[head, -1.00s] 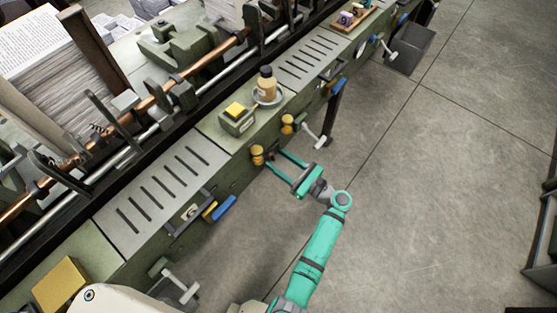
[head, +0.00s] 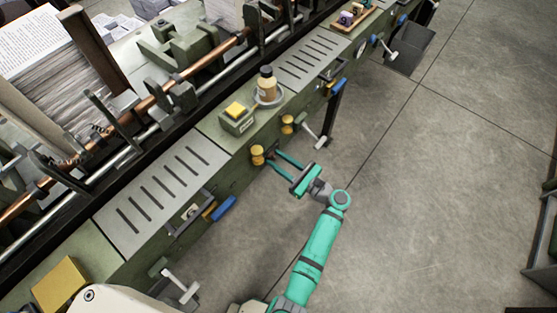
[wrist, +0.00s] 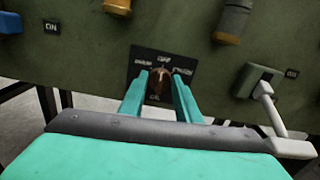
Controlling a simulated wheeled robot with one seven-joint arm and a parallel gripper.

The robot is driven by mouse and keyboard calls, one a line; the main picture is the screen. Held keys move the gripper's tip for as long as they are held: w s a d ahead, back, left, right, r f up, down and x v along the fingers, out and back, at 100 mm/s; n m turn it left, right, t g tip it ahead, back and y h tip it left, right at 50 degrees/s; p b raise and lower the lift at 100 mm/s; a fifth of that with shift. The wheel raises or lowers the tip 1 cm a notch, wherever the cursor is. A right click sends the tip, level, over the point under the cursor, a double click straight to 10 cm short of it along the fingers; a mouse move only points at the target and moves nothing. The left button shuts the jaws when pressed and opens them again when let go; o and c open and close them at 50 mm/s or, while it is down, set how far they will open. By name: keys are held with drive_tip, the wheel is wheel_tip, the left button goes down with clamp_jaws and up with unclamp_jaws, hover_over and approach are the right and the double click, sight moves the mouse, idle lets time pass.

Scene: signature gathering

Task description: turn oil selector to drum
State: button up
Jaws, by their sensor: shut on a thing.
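The oil selector is a small brown knob (wrist: 157,88) on a black square plate (wrist: 164,54) on the green machine side in the wrist view. The knob's pointing direction is hard to tell. In the head view my gripper (head: 274,157) reaches the machine's side below the yellow knobs, and the selector is hidden there.
Yellow knobs (head: 257,154) sit just above my fingers. A white-handled lever (head: 315,137) juts out to the right, also in the wrist view (wrist: 263,92). A blue handle (head: 223,209) is to the left. The floor behind my gripper is clear.

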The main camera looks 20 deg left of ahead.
drive_tip(key=n, duration=0.4)
drive_tip(key=shift+s+n, duration=0.1)
drive_tip(key=shift+n, duration=0.3)
drive_tip(key=shift+f+n, duration=0.1)
drive_tip(key=shift+n, duration=2.1)
drive_tip(key=o, duration=1)
drive_tip(key=v, duration=1)
drive_tip(key=shift+s+d, duration=0.2)
drive_tip(key=shift+d, duration=0.15)
